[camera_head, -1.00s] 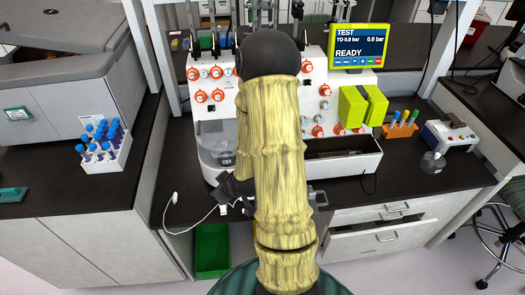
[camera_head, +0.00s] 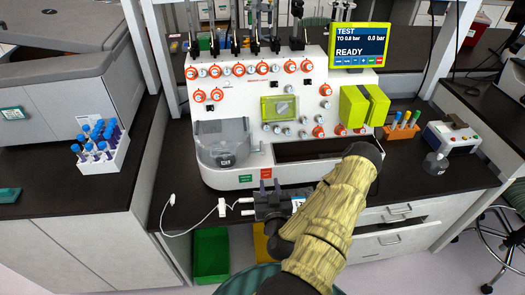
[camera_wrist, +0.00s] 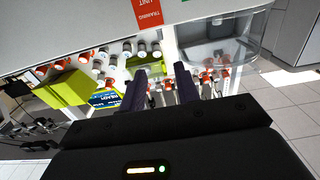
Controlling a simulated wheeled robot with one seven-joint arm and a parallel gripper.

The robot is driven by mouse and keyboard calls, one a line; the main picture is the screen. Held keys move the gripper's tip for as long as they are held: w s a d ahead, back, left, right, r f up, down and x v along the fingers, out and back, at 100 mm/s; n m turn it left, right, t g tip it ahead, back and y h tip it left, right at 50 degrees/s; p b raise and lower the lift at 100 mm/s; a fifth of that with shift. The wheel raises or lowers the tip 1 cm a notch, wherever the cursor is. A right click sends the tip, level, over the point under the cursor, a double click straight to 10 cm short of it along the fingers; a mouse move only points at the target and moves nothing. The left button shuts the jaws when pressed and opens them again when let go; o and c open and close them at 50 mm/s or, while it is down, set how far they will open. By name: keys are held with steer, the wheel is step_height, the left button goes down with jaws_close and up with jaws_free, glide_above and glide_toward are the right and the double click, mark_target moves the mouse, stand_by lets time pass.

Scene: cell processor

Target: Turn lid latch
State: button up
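The white cell processor (camera_head: 312,91) stands on the dark bench. A yellow-green framed window with a grey knob (camera_head: 281,108) sits mid-panel; I cannot tell whether this is the lid latch. A clear chamber (camera_head: 222,143) at the machine's lower left also shows in the wrist view (camera_wrist: 222,42). My gripper (camera_head: 269,187) is low in front of the machine, near the bench's front edge. Its two purple fingers show in the wrist view (camera_wrist: 160,85), apart with nothing between them. It touches neither the knob nor the chamber.
A display (camera_head: 360,46) reading TEST and READY stands at the machine's top right. Yellow-green blocks (camera_head: 362,106) are below it. A tube rack (camera_head: 104,158) stands on the left bench, and a white cable (camera_head: 190,232) lies at the front edge. A drawer (camera_head: 398,235) is partly open.

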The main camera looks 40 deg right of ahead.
stand_by(0.3)
steer(key=b, duration=0.2)
glide_toward(262, 148)
steer(key=x, duration=0.8)
steer(key=shift+w+d+f+p, duration=0.1)
steer(key=shift+w+d+p, duration=0.3)
steer(key=shift+w, duration=0.2)
jaws_close()
